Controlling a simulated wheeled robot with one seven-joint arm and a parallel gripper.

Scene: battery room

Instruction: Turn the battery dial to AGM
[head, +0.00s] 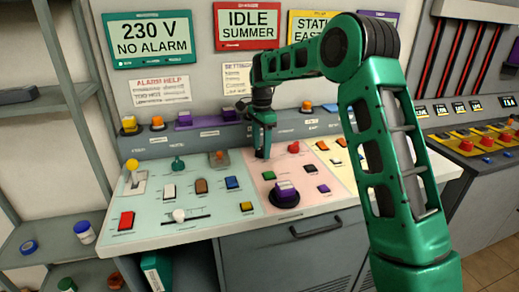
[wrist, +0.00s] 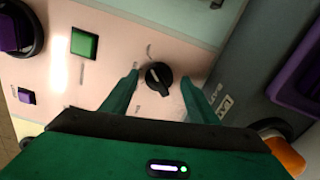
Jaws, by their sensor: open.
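A small round black dial (wrist: 157,79) sits on the pink panel in the wrist view, with a raised grip and a small pale mark. Small labels lie around it, too small to read, so I cannot tell its setting. My gripper (wrist: 160,90) is open, with one green finger on either side of the dial; I cannot tell whether either touches it. In the head view my gripper (head: 263,152) points down over the back of the pink panel (head: 260,196), and the dial is not clearly seen there.
A green square button (wrist: 84,43) and a purple knob (wrist: 20,27) are near the dial.

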